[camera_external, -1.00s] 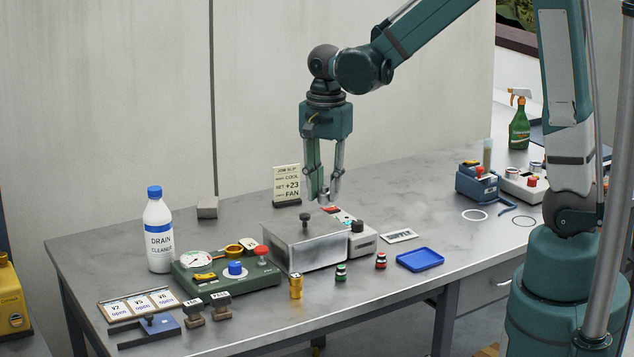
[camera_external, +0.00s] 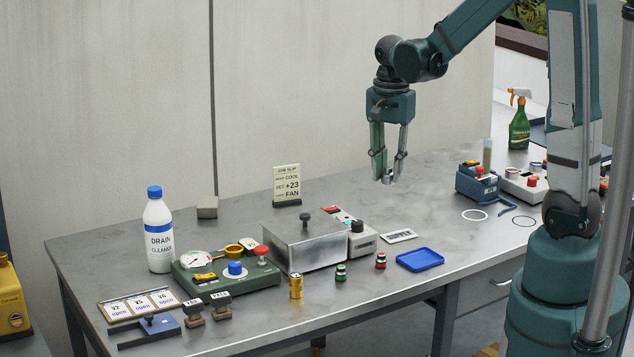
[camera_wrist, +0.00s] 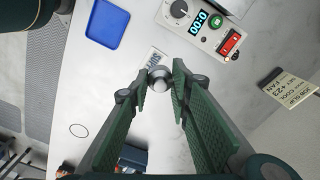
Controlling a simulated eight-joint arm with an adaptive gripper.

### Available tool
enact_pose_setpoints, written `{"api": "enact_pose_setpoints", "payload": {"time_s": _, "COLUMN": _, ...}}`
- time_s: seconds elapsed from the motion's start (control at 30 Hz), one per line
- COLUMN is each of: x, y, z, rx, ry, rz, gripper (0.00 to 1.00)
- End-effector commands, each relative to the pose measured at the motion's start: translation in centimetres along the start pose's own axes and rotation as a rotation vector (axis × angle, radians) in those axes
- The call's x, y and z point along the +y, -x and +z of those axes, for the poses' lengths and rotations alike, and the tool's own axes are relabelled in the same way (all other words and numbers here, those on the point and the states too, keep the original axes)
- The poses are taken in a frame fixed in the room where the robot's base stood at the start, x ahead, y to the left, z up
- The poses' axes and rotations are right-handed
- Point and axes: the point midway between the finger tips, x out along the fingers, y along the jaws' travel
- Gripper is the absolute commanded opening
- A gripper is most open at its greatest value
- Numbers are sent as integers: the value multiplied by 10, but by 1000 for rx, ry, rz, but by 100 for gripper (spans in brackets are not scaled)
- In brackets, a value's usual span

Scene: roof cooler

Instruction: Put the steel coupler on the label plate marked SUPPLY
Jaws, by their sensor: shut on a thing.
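My gripper (camera_external: 388,180) is shut on the steel coupler (camera_wrist: 158,79), a small round silver piece at the fingertips. In the external view the coupler (camera_external: 388,180) shows as a grey bit between the fingertips, held above the table. The SUPPLY label plate (camera_external: 399,236) is a small white plate lying flat on the table, below and slightly right of my gripper. In the wrist view the plate (camera_wrist: 154,57) lies just beyond the coupler, which partly covers it.
A blue tray (camera_external: 420,259) lies in front of the plate. A grey timer box (camera_external: 360,239) and a lidded metal box (camera_external: 304,244) stand to its left. Red and green capped pieces (camera_external: 381,260) stand nearby. The table behind the plate is clear.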

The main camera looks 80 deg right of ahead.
Motion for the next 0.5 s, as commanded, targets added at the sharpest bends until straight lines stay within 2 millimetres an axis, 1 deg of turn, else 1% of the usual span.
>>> {"api": "enact_pose_setpoints", "payload": {"time_s": 0.03, "x": 5, "y": 0, "z": -7, "rx": 0, "ry": -5, "rz": 0, "gripper": 8}}
{"api": "enact_pose_setpoints", "payload": {"time_s": 0.1, "x": 10, "y": 0, "z": -16, "rx": 0, "ry": -7, "rz": 0, "gripper": 8}}
{"api": "enact_pose_setpoints", "payload": {"time_s": 0.3, "x": 23, "y": 0, "z": -35, "rx": 0, "ry": -13, "rz": 0, "gripper": 8}}
{"api": "enact_pose_setpoints", "payload": {"time_s": 0.33, "x": 24, "y": -2, "z": -36, "rx": 0, "ry": -13, "rz": 0, "gripper": 8}}
{"api": "enact_pose_setpoints", "payload": {"time_s": 0.5, "x": 23, "y": -24, "z": -35, "rx": 0, "ry": -11, "rz": 0, "gripper": 8}}
